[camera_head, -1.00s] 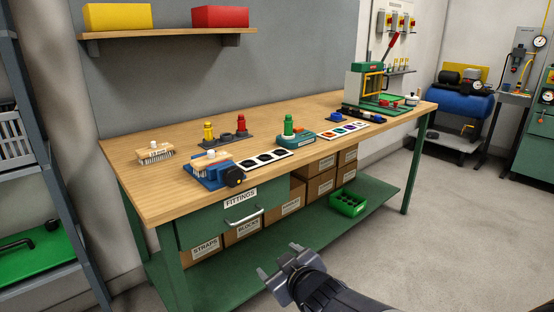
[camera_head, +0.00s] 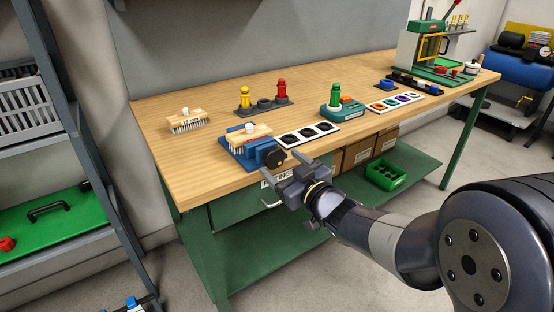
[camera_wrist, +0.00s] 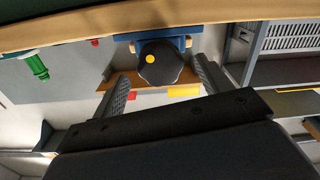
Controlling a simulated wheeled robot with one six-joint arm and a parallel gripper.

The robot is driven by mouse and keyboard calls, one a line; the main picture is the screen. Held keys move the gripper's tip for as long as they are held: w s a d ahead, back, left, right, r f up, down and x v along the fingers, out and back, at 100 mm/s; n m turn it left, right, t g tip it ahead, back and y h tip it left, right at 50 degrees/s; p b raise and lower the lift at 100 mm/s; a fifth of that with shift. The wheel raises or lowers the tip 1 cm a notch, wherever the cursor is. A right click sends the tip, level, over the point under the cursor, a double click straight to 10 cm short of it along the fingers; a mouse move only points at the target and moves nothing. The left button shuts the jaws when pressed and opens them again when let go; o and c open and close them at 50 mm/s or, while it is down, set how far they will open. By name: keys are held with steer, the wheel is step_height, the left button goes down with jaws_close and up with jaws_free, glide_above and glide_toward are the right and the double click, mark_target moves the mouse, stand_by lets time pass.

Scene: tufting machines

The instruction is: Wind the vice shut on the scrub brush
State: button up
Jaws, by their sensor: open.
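The blue vice (camera_head: 265,151) stands at the front left of the bench, with its dark round knob (camera_head: 275,158) facing the front edge. A wood-backed scrub brush (camera_head: 250,132) with pale bristles sits at the vice; whether the jaws touch it is hidden. A similar brush (camera_head: 187,119) stands farther back on the bench. My gripper (camera_head: 281,167) is open and empty just in front of the knob. In the wrist view the knob (camera_wrist: 160,65), with a yellow dot, appears between the open fingertips (camera_wrist: 161,69), with gaps at both sides.
The bench top (camera_head: 205,155) has free room left of the vice. A white strip with dark discs (camera_head: 306,135) lies right of the vice. A green-knobbed fixture (camera_head: 337,108) is farther right. The drawer handle (camera_head: 270,203) sticks out below. A shelf rack (camera_head: 85,130) stands left.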

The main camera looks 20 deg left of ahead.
mark_target(276, 160)
steer(key=shift+x, duration=1.7)
steer(key=shift+c, duration=0.5)
steer(key=c, duration=0.9)
steer(key=shift+o, duration=0.2)
steer(key=shift+r+m, duration=0.1)
steer(key=shift+m, duration=0.2)
steer(key=m+p, duration=0.3)
steer(key=m, duration=0.1)
steer(key=shift+m, duration=0.3)
steer(key=m+p, duration=0.2)
steer(key=m, duration=0.3)
steer(key=shift+p, duration=0.3)
